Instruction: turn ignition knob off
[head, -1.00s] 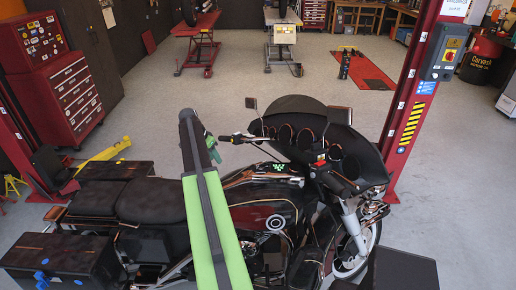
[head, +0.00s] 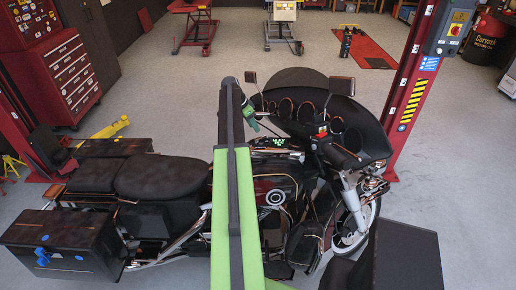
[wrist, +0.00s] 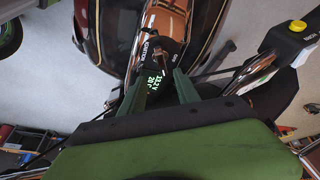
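The black motorcycle (head: 165,178) stands across the middle of the head view. A dark console with white "IGNITION" lettering (wrist: 151,50) lies just beyond my fingertips. The ignition knob is too dark and small to make out clearly.
The windshield fairing (head: 350,122) and mirrors (head: 340,86) rise right of my gripper. A yellow-topped switch part (wrist: 298,26) is at the wrist view's upper right. A red lift post (head: 413,95) stands behind the motorcycle.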

